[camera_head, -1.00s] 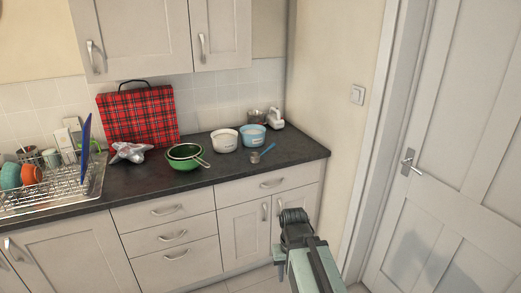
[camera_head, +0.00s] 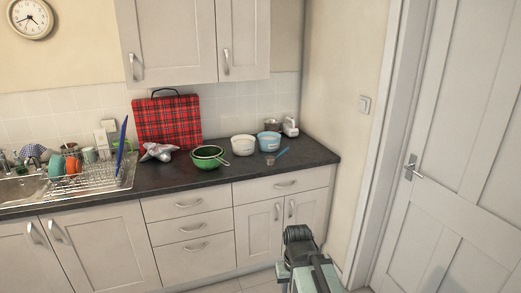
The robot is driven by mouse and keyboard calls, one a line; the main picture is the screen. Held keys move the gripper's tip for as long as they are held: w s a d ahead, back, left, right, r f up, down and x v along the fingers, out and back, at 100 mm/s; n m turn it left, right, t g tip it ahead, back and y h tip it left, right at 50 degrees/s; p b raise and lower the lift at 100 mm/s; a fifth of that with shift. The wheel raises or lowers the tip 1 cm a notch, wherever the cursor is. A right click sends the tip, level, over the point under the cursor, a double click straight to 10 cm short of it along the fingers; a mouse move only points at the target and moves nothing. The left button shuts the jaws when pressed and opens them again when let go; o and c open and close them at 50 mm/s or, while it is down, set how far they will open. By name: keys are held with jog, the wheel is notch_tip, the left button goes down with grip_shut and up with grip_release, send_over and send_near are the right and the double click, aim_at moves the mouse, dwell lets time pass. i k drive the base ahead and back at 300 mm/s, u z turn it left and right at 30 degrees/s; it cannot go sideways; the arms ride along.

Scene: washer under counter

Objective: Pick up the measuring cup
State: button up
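My gripper (camera_head: 297,236) is low in the picture, in front of the lower cupboards and below the counter edge, well apart from the cup. Its fingertips do not show clearly, so I cannot tell whether it is open or shut.
Behind the cup stand a white bowl (camera_head: 243,145), a blue bowl (camera_head: 269,141) and a white appliance (camera_head: 290,127). A green colander (camera_head: 208,160) is to the left. A dish rack (camera_head: 95,179) stands further left. A door (camera_head: 455,150) is at the right.

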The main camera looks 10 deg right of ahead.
aim_at(269, 161)
jog(key=u, duration=0.05)
jog(key=i, duration=0.9)
jog(key=z, duration=0.1)
